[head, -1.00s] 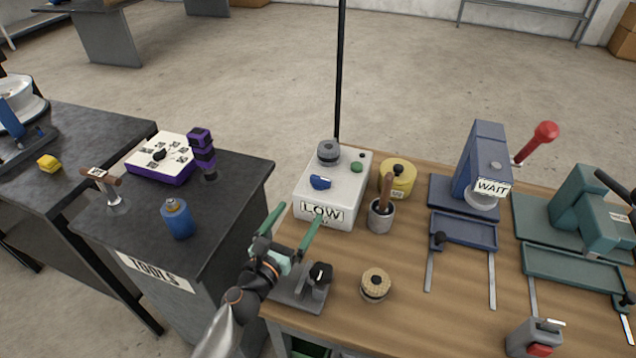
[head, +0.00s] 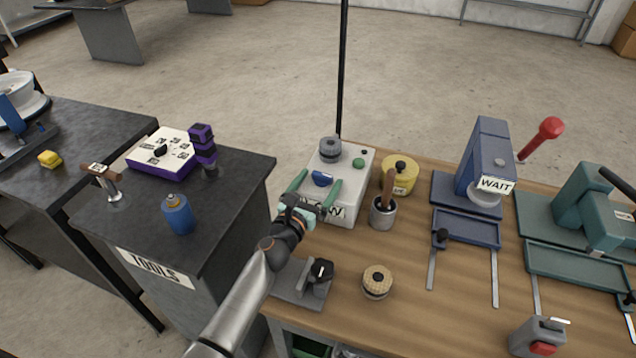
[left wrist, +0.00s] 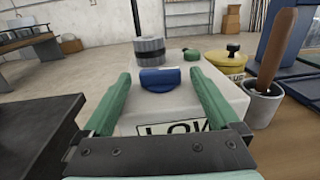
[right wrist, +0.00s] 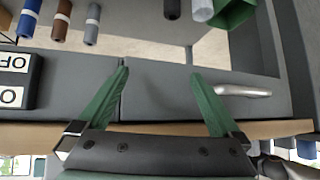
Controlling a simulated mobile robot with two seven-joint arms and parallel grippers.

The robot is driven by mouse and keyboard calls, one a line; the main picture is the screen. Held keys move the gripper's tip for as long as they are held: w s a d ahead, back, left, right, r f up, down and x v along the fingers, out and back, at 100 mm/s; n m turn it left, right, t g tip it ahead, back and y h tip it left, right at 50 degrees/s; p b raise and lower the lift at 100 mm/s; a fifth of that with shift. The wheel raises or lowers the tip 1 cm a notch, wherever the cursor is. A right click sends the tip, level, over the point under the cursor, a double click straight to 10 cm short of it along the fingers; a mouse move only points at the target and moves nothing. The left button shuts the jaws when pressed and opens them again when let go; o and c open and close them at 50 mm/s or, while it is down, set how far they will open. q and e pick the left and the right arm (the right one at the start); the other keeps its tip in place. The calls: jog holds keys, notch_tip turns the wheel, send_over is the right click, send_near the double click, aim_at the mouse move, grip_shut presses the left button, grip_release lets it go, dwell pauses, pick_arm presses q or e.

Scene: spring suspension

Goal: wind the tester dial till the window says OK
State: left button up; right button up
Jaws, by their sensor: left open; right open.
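The tester is a pale box (head: 351,180) on the left end of the wooden bench. Its blue dial (head: 322,179) sits on the top and also shows in the left wrist view (left wrist: 160,79). Its front window (left wrist: 178,128) reads LOW, partly hidden by my left gripper. My left gripper (head: 317,181) is open, with its green fingers on either side of the dial and apart from it in the left wrist view. My right gripper (right wrist: 159,74) is open and empty in its wrist view, in front of a grey panel at the bench edge.
A grey knurled cylinder (head: 330,150) and a green button (head: 358,163) are on the tester's top. A grey cup (head: 383,214) with a wooden handle and a yellow tin (head: 399,175) stand to its right. A small grey fixture (head: 306,280) lies in front.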

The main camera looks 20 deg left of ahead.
pick_arm(q)
jog(key=c, duration=1.4)
jog(key=shift+a+h, duration=0.1)
jog(key=shift+h, duration=0.2)
